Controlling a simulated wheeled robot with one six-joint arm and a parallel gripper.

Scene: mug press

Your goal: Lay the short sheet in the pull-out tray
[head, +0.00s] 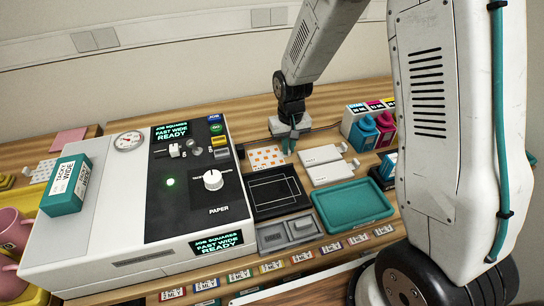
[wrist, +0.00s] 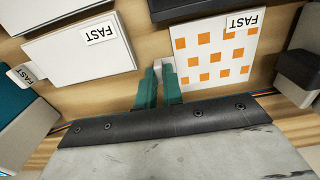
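An orange-and-white checked sheet (head: 266,157) with a FAST label lies flat on the wooden counter beside the machine; it also shows in the wrist view (wrist: 214,52). It looks shorter than the white sheets. My gripper (head: 290,143) is low at its right edge. In the wrist view my teal fingers (wrist: 161,84) stand close together with a small white tab at the sheet's edge between their tips; whether they clamp it is unclear. The black pull-out tray (head: 290,202), with a white outline, lies in front of the sheet and looks empty.
Two white sheets (head: 319,155) with tabs lie right of the checked sheet. A teal tray (head: 382,206) is in front of them. The white press (head: 92,213) stands left, reading READY. Ink bottles (head: 364,132) stand right.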

